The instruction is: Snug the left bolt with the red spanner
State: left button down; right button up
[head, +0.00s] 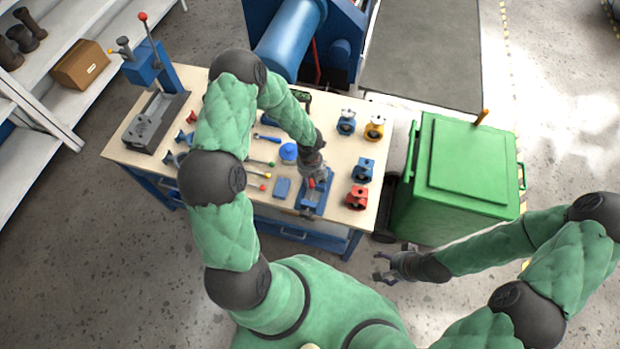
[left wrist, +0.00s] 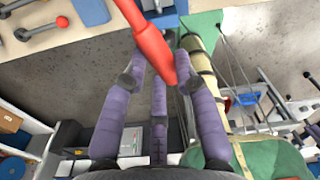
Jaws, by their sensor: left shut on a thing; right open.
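My left gripper (head: 313,177) is over the front of the workbench, shut on the red spanner. Only a small red bit of the spanner (head: 311,184) shows in the head view. In the left wrist view the red spanner (left wrist: 152,42) runs from the top edge down between my fingers (left wrist: 160,90). Below the gripper is a blue fixture (head: 304,212) with a grey part in it. The left bolt is too small or hidden to make out. My right gripper (head: 388,265) is open and empty, over the floor in front of the green cabinet.
The wooden workbench (head: 230,105) carries red, blue and yellow valve bodies (head: 357,197) at right, close to the left gripper. Levers with coloured knobs (head: 265,175) lie left of it. A blue press (head: 147,65) stands far left. The green cabinet (head: 470,165) stands right of the bench.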

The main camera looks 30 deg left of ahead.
pick_arm(q)
jog(key=shift+r, duration=0.2)
pick_arm(e)
jog(key=shift+r, duration=0.2)
pick_arm(q)
jog(key=shift+r+p, duration=2.3)
jog(key=shift+r, duration=0.15)
pick_arm(e)
notch_tip(320, 180, up, 4)
jog(key=shift+r, duration=0.1)
pick_arm(q)
jog(key=shift+f, duration=0.1)
